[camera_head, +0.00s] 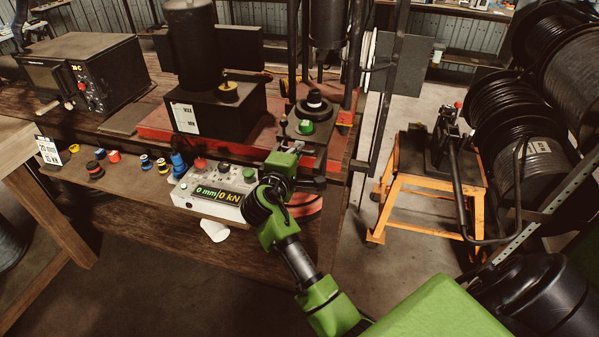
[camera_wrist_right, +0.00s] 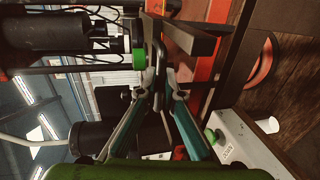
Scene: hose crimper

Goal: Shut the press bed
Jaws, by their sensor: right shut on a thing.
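The press (camera_head: 326,45) stands at the back of the wooden bench. Its dark bed (camera_head: 318,152) sticks out toward me from under the press, with a black die and a green part on top. In the right wrist view the bed (camera_wrist_right: 190,38) is a dark slab with a black bar handle (camera_wrist_right: 158,62) at its front. My right gripper (camera_head: 295,152) is at the front of the bed. In the right wrist view its fingers (camera_wrist_right: 155,88) are closed on the handle. My left gripper is in neither view.
A control box (camera_head: 215,190) with a lit display stands left of my right gripper. Several coloured fittings lie along the bench's front edge. A black box (camera_head: 85,70) is at the far left. An orange stand (camera_head: 425,185) and hose reels (camera_head: 540,75) are on the right.

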